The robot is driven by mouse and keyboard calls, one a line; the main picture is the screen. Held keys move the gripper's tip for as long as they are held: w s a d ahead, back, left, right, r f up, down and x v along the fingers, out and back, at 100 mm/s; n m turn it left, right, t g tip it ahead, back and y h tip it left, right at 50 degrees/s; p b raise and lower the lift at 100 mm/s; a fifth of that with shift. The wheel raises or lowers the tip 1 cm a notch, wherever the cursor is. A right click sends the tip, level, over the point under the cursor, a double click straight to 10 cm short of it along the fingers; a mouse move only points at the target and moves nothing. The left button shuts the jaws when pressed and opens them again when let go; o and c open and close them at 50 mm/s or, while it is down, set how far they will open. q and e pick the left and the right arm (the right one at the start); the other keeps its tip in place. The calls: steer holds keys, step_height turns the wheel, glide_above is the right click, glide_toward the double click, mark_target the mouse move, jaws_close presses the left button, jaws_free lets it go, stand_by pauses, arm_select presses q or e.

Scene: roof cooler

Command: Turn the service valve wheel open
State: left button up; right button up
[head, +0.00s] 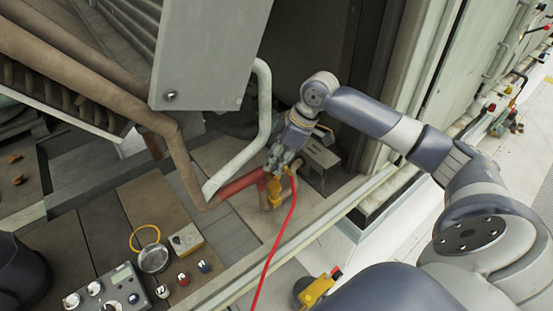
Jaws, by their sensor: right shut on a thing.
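My right gripper (280,162) reaches down from the right, its fingers shut at the top of the yellow service valve (275,192) on the pipework. The valve wheel is mostly hidden by the fingers, so I cannot tell how far it is turned. A red pipe (240,185) joins the valve from the left, and a thin red hose (281,225) hangs from beside it toward the bottom of the view. My left gripper is not in the head view.
A grey panel (208,50) overhangs at upper left, with a pale bent pipe (262,115) below it. A metal box (320,157) sits just right of the valve. A gauge box (110,290), a round tin (153,258) and small canisters lie at lower left.

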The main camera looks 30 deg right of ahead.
steer(key=shift+w+d+r+n+g+y, duration=0.15)
steer(key=shift+n+g, duration=0.1)
steer(key=shift+n, duration=0.5)
steer(key=shift+a+f+n+g+y, duration=0.1)
steer(key=shift+n+g, duration=0.1)
steer(key=shift+n, duration=0.6)
steer(key=shift+w+d+r+n+g+y, duration=0.15)
steer(key=shift+n+g, duration=0.1)
steer(key=shift+n, duration=0.5)
steer(key=shift+f, duration=0.1)
steer(key=o, duration=1.1)
steer(key=shift+s+a, duration=0.1)
steer(key=shift+c, duration=0.2)
steer(key=v, duration=1.2)
